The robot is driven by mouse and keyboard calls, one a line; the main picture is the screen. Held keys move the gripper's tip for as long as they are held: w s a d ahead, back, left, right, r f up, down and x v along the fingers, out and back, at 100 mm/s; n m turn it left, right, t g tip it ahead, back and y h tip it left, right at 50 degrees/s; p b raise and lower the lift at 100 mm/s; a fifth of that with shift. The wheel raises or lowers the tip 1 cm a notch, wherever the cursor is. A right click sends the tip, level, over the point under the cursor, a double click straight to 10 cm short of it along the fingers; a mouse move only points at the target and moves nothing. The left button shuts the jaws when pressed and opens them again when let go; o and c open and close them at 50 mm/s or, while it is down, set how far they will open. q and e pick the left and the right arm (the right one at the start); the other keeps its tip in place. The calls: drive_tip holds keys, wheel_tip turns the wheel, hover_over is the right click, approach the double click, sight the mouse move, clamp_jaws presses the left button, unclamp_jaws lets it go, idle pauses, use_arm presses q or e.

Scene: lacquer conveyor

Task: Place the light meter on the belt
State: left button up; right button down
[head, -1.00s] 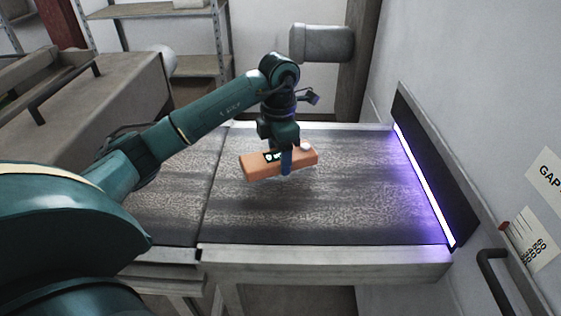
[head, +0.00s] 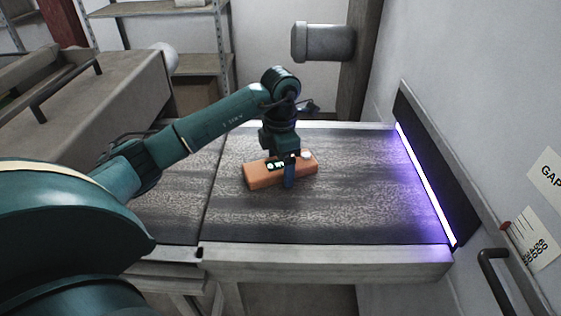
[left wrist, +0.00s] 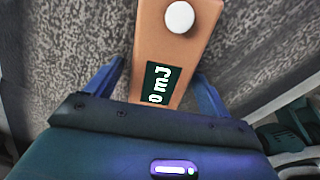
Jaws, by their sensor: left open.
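The light meter is an orange box (head: 262,176) with a dark display and a white round sensor. In the head view it lies on the belt (head: 340,205), right of the seam between the two belt sections. My left gripper (head: 289,178) is directly above it, fingers pointing down on either side of it. In the left wrist view the meter (left wrist: 176,45) sits between the two blue fingers (left wrist: 160,85), with gaps on both sides, so the gripper is open. The meter's underside is hidden. My right gripper is not in view.
A purple-lit strip (head: 425,184) on a dark panel borders the belt's right end. A metal rail (head: 325,262) runs along the front edge. A grey machine housing (head: 90,95) stands at left, a shelf rack (head: 155,8) behind. The belt right of the meter is clear.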

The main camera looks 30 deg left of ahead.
sight(281, 163)
use_arm(q)
wheel_tip(281, 163, up, 12)
drive_tip(key=shift+r, duration=0.15)
idle(0.6)
